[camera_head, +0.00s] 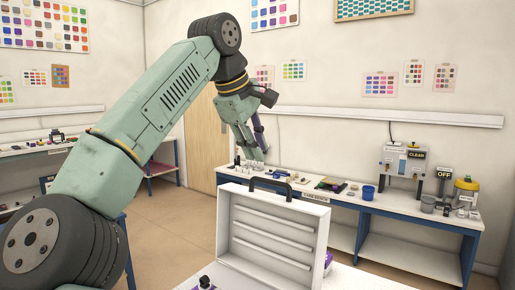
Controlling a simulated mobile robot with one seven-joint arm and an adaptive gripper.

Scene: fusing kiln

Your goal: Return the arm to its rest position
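My arm, green with dark joints, reaches up from the lower left and bends down near the middle of the view. My gripper (259,150) hangs at its end, pointing downward. It appears in front of the far workbench and above the open white case. The fingers are small and partly overlap in this view, so I cannot tell if they are open or shut. I see no object clearly held.
An open white case (272,232) with a dark handle stands below on a white surface (360,281). A long workbench (410,213) behind holds small tools, a blue cup (368,192) and a grey box (403,163). Another bench (30,150) stands at left. Floor between is clear.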

